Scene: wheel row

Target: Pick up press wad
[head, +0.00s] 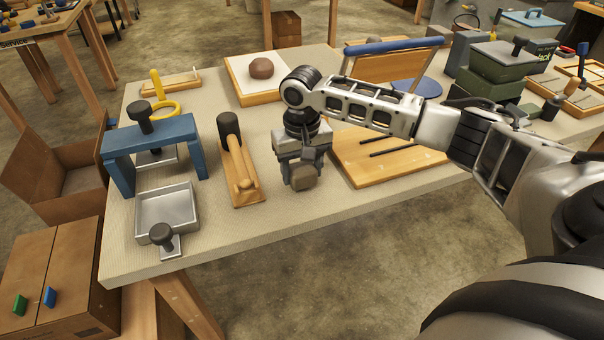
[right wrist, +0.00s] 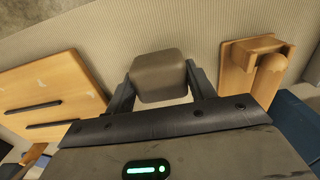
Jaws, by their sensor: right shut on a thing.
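The press wad, a grey-brown block with rounded edges (head: 303,178), is between the fingers of my right gripper (head: 301,168) in the head view. In the right wrist view the wad (right wrist: 160,78) sits between both fingers of the right gripper (right wrist: 161,88), which is shut on it. I cannot tell whether the wad touches the table or is just above it. A blue press frame (head: 152,142) with a black knob stands at the left of the table. My left gripper is not in view.
A wooden holder with a dark-handled tool (head: 236,185) lies left of my right gripper. A wooden board with two dark rods (head: 385,168) lies to its right. A metal tray (head: 167,207) sits at the front left. A brown lump on a framed board (head: 262,68) is behind.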

